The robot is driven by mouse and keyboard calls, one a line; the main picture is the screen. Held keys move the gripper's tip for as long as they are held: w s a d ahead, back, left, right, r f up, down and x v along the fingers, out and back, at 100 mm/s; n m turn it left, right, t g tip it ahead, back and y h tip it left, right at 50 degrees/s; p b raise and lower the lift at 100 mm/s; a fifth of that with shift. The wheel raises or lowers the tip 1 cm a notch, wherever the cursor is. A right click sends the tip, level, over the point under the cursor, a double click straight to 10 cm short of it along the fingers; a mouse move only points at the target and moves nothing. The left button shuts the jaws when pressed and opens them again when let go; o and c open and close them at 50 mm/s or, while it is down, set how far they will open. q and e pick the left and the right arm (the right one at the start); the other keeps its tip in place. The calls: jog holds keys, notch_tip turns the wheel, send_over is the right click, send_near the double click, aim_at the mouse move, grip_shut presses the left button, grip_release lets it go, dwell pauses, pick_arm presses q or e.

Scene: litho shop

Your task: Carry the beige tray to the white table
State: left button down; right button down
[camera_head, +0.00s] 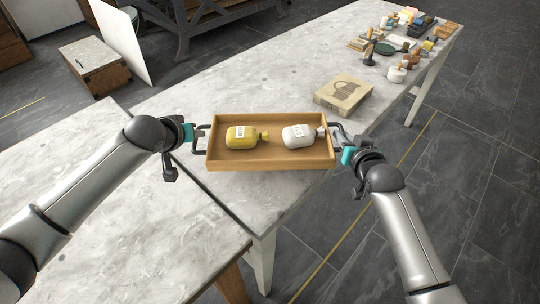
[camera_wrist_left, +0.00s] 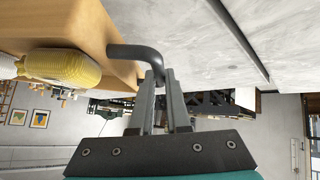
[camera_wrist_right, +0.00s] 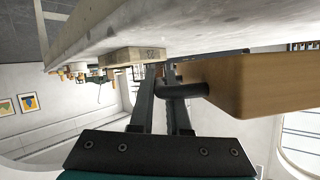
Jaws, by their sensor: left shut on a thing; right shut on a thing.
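The beige tray (camera_head: 270,163) is a shallow wooden tray with a dark handle at each end. A yellow bottle (camera_head: 241,136) and a white bottle (camera_head: 298,136) lie on their sides in it. My left gripper (camera_head: 194,133) is shut on the tray's left handle, also seen in the left wrist view (camera_wrist_left: 158,88). My right gripper (camera_head: 341,143) is shut on the right handle, also seen in the right wrist view (camera_wrist_right: 165,85). The tray looks level over the pale marble-topped table (camera_head: 175,98). I cannot tell whether it touches the top.
A second pale tabletop (camera_head: 130,240) adjoins at the lower left. A stone block with a drawing (camera_head: 343,94) lies just beyond the tray's right end. Several small tools and bottles (camera_head: 405,45) crowd the far end. A low cabinet (camera_head: 95,66) stands at the upper left. Dark floor lies right.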

pick_arm(q)
jog(key=shift+f, duration=0.1)
pick_arm(e)
jog(key=shift+f, duration=0.1)
